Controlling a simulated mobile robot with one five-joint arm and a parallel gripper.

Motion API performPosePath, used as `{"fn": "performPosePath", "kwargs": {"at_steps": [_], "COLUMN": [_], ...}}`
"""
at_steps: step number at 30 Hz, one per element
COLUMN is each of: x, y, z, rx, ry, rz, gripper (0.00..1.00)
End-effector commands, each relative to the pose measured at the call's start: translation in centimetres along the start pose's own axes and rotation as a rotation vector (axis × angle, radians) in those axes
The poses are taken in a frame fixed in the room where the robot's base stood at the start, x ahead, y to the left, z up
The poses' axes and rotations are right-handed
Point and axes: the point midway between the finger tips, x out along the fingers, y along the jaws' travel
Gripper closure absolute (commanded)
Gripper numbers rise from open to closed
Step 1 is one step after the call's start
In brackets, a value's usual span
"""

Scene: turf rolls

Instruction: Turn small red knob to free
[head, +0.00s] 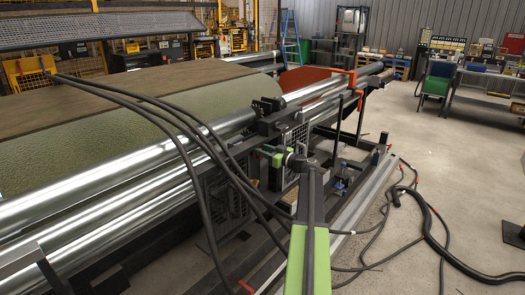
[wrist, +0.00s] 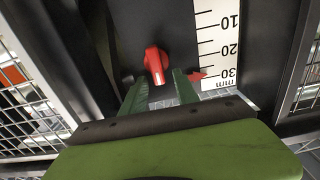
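The small red knob (wrist: 156,65) sits on a dark panel near the upper middle of the wrist view. Its grip bar stands nearly upright, tilted slightly. My gripper (wrist: 159,80) is open, with its two green fingers pointing at the knob. The fingertips lie to either side of the knob's lower part, with gaps showing. I cannot tell how deep they reach. In the head view my gripper (head: 268,154) is at the machine's near side frame. The knob cannot be made out there.
A white millimetre scale (wrist: 217,45) with a red pointer (wrist: 196,76) is right of the knob. Dark frame posts and wire mesh (wrist: 28,108) flank the panel. In the head view, steel rollers (head: 110,190) and black hoses (head: 190,125) lie left; a hose (head: 440,240) crosses the right floor.

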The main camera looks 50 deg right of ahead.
Motion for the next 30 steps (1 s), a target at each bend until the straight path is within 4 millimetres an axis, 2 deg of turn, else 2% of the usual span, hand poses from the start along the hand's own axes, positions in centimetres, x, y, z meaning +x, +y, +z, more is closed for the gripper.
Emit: {"fn": "performPosePath", "kwargs": {"at_steps": [7,15,30], "x": [0.03,-0.04,-0.12], "y": [0.01,0.05,0.22], "z": [0.0,0.0,0.03], "rx": [0.0,0.0,0.041], "ry": [0.0,0.0,0.0], "rz": [0.0,0.001,0.001], "gripper": [0.65,1.0,1.0]}}
